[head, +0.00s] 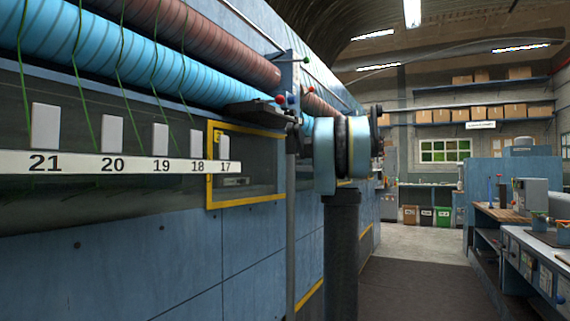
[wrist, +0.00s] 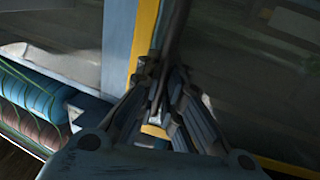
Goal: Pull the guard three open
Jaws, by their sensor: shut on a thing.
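In the wrist view my gripper (wrist: 157,105) is shut on a slim dark bar (wrist: 172,35), beside a yellow frame edge (wrist: 146,38). The bar looks like a guard handle, but the fingers hide where it joins. A dark panel (wrist: 245,75) lies right of the bar. In the head view, a yellow-framed guard window (head: 246,200) sits on the blue machine, right of the number strip. I cannot tell whether this is the guard I hold. My arm's large joint blocks part of the machine, and I cannot make out my fingertips there.
Blue rolls (head: 110,48) and brown rolls (head: 185,38) run along the machine top above the number strip (head: 100,163). A workbench (head: 530,250) stands at the right. The dark aisle floor (head: 400,280) between is clear.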

